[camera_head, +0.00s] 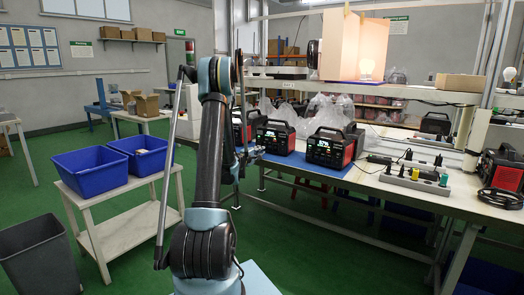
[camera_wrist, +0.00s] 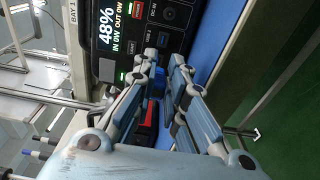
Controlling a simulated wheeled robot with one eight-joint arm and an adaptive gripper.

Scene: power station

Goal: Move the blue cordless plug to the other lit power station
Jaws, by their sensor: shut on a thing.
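My gripper (camera_wrist: 167,72) is shut on the blue cordless plug (camera_wrist: 159,83), of which only a small blue part shows between the fingers. The fingertips are close to the front panel of a lit power station (camera_wrist: 130,30), whose display reads 48%. I cannot tell whether the plug touches a socket. In the head view, my gripper (camera_head: 252,155) is in front of the bench, near the left power station (camera_head: 276,138). Another red and black power station (camera_head: 331,148) with a lit display stands to its right. The plug is not clear there.
The bench carries a power strip (camera_head: 414,180) and a further power station (camera_head: 503,168) at the far right. Plastic bags (camera_head: 325,108) lie behind the middle stations. Blue bins (camera_head: 92,170) stand on a side table at left. Green floor is open in front of the bench.

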